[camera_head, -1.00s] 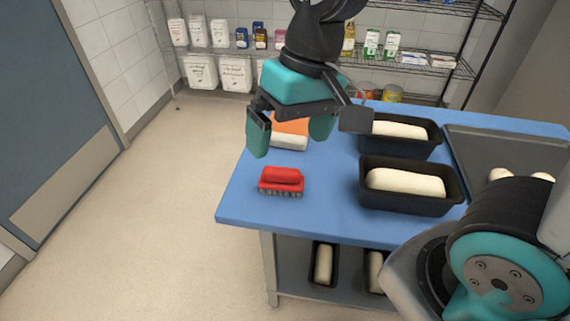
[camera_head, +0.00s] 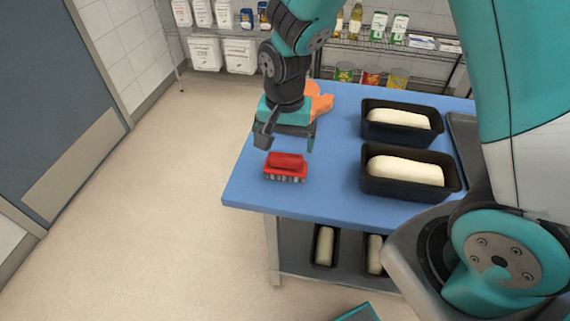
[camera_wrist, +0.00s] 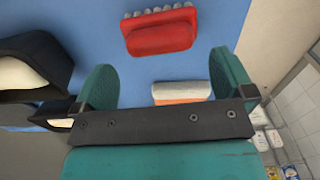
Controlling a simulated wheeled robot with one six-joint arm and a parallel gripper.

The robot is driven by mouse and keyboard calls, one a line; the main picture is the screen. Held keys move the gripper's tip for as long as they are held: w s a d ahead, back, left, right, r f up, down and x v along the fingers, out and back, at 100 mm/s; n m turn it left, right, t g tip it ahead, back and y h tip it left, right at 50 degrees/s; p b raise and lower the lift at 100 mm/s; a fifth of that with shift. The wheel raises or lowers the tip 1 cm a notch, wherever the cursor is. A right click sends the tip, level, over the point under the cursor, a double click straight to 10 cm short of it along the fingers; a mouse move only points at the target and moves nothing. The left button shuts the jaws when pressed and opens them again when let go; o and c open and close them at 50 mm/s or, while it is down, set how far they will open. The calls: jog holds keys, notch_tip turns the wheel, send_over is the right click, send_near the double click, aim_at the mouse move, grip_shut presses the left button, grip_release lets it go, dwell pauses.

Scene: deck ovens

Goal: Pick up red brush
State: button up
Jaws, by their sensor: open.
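The red brush (camera_head: 286,165) lies bristles down on the blue table (camera_head: 318,192), near its left front corner. Its row of pale bristles faces the front edge. In the wrist view the red brush (camera_wrist: 160,36) is at the top, ahead of the fingers and between their lines. My gripper (camera_head: 288,146) is open and empty, just above and behind the brush in the head view. Its two teal fingers also show apart in the wrist view (camera_wrist: 165,82). I see no contact with the brush.
An orange and white item (camera_head: 318,100) lies behind my gripper. Two black loaf pans (camera_head: 410,189) with dough stand to the right of the brush. A shelf below holds more pans. The floor left of the table is clear.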

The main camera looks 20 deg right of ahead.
aim_at(285, 155)
notch_tip(285, 155, down, 6)
jog(key=shift+w+d+r+p, duration=0.1)
jog(key=shift+d+r+p, duration=0.1)
jog(key=shift+p, duration=0.3)
jog(key=c, duration=0.7)
